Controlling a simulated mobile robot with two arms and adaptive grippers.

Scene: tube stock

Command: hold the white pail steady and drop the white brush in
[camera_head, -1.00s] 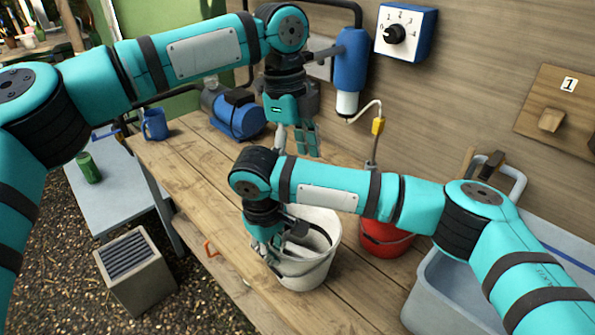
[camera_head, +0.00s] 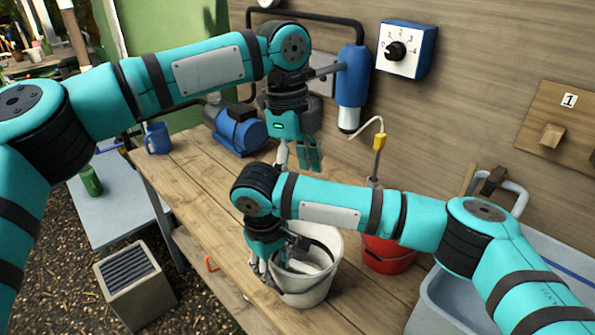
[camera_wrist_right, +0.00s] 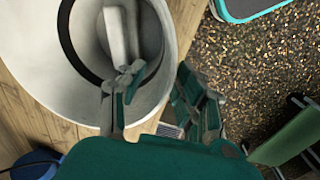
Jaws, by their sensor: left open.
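The white pail (camera_head: 318,291) stands upright on the wooden bench. It also shows in the right wrist view (camera_wrist_right: 30,58). A white object that looks like the white brush (camera_wrist_right: 116,35) lies inside it, partly hidden by my right gripper. My right gripper (camera_head: 266,276) is at the pail's near left rim, one finger inside and one outside. In the right wrist view its fingers (camera_wrist_right: 160,95) straddle the wall; whether they press on it is unclear. My left gripper (camera_head: 300,160) is open and empty, pointing down above and behind the pail.
A red bucket (camera_head: 388,256) stands right of the pail, near a grey-blue basin (camera_head: 440,305). A blue pump (camera_head: 240,132) and a blue mug (camera_head: 157,138) sit at the far left of the bench. Bare planks (camera_head: 200,200) lie left of the pail.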

